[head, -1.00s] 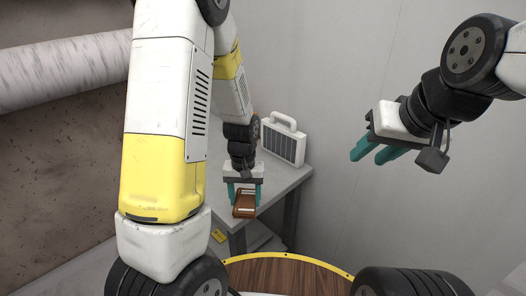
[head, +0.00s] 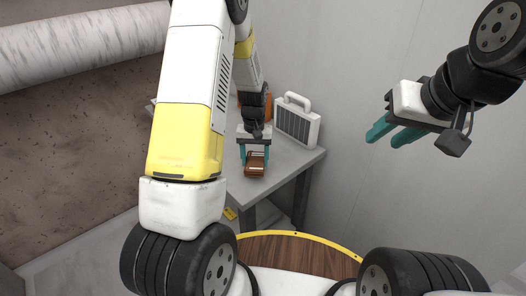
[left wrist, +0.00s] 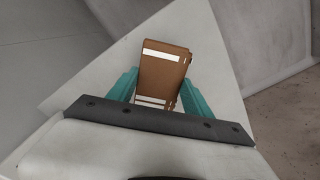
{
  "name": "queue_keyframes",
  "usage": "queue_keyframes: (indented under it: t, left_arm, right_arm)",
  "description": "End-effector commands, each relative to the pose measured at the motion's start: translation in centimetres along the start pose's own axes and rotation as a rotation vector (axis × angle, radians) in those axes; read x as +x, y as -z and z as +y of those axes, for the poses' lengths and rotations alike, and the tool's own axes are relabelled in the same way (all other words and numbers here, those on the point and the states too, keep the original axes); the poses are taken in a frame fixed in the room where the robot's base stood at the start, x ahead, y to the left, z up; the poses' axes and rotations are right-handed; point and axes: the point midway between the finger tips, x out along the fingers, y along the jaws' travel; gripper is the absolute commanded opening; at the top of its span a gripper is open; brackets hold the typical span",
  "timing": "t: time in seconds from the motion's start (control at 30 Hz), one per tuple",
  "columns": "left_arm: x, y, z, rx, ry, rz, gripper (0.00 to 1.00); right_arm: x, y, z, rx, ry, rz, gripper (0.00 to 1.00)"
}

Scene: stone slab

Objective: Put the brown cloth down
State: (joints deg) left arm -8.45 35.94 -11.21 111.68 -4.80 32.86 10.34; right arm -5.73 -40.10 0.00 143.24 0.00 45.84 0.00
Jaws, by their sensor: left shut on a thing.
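The brown cloth (head: 256,163) is a small folded bundle with white stripes. My left gripper (head: 254,152) is shut on it, with one teal finger on each side, over the grey table (head: 296,158) near its front edge. In the left wrist view the cloth (left wrist: 163,68) sits between the teal fingers (left wrist: 158,92), with the pale tabletop (left wrist: 190,30) behind it. I cannot tell whether the cloth touches the top. My right gripper (head: 384,134) is empty, its two teal fingers apart, in the air at the right, away from the table.
A white box with a handle and a dark ribbed panel (head: 297,122) stands on the table to the right of my left gripper. An orange thing (head: 268,106) is partly hidden behind my left arm. A yellow tag (head: 230,213) shows below the table edge.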

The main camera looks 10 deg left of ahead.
Motion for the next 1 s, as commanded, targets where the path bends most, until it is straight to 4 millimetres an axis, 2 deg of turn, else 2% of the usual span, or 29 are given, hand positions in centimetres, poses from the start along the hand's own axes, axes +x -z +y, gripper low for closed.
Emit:
queue_keyframes:
  t: [0.1,0.3,0.67,0.7,0.8,1.0]
  left_arm:
    - [0.4,0.8,-0.1,-0.001,0.000,-0.002,0.26]
    - [3.4,0.7,-0.1,-0.001,0.000,-0.003,0.26]
    - [3.9,0.7,-0.1,0.000,0.000,0.000,0.26]
    - [3.9,0.7,-0.1,0.000,0.000,0.000,0.62]
    - [3.9,0.7,-0.1,0.000,0.000,0.000,0.80]
    - [3.9,0.7,-0.1,0.000,0.000,0.000,0.80]
  right_arm:
    - [0.0,0.0,0.0,0.000,0.000,0.000,0.36]
    - [0.0,0.0,0.0,0.000,0.000,0.000,0.36]
    - [0.0,0.0,0.0,0.000,0.000,0.000,0.36]
    - [0.0,0.0,0.0,0.000,0.000,0.000,0.36]
    - [0.0,0.0,0.0,0.000,0.000,0.000,0.36]
    - [0.0,0.0,0.0,0.000,0.000,0.000,0.36]
